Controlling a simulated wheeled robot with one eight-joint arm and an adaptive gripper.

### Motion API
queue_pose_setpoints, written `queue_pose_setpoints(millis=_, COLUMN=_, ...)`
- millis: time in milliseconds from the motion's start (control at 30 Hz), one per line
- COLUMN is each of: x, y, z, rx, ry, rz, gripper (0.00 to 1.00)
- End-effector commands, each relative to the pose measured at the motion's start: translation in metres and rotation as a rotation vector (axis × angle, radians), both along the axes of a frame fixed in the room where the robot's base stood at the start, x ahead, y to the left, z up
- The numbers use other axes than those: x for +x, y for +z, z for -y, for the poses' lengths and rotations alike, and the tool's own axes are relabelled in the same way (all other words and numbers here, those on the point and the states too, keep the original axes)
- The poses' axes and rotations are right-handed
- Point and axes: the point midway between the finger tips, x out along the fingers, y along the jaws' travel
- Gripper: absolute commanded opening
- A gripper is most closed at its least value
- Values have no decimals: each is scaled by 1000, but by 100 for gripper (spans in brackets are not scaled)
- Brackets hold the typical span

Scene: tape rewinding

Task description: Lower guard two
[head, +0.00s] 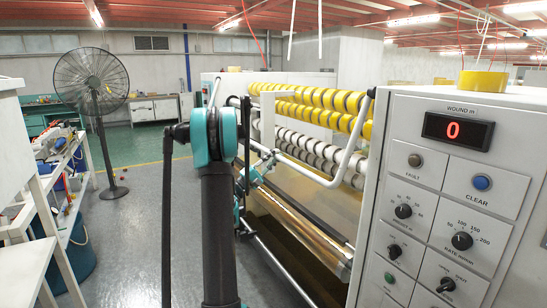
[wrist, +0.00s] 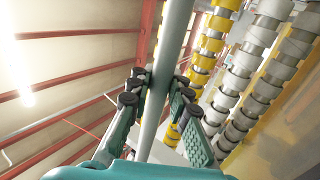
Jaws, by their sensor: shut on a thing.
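A pale grey tubular guard bar (head: 314,176) runs along the front of the rewinding machine, before the tape rolls, and bends up at its right end toward the control cabinet. My gripper (wrist: 157,97) is shut around the bar (wrist: 172,45) in the wrist view, with its dark-tipped fingers on both sides of it. In the head view my gripper (head: 262,160) is small and partly hidden behind my teal and black arm. The bar is raised, at about the height of the white rolls. No label shows which guard is number two.
Yellow tape rolls (head: 320,101) and white rolls (head: 308,143) sit on shafts behind the bar. The control cabinet (head: 446,120) reads 0 at the right. A fan (head: 94,85) and a cluttered shelf (head: 62,150) stand at the left. Grey floor (head: 130,230) is open between shelf and machine.

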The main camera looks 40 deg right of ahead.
Motion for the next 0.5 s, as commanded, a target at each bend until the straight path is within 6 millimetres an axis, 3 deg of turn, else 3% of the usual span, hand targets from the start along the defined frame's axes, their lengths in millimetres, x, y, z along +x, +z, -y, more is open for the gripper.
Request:
queue_pose_setpoints(millis=133, x=-1, y=-3, z=5, rx=10, ry=-3, rz=4, gripper=0)
queue_pose_setpoints(millis=167, x=-1, y=-3, z=5, rx=10, ry=-3, rz=4, gripper=20)
queue_pose_setpoints(millis=300, x=-1, y=-2, z=4, rx=8, ry=-2, rz=3, gripper=37)
queue_pose_setpoints(millis=500, x=-1, y=-2, z=3, rx=6, ry=-2, rz=2, gripper=38)
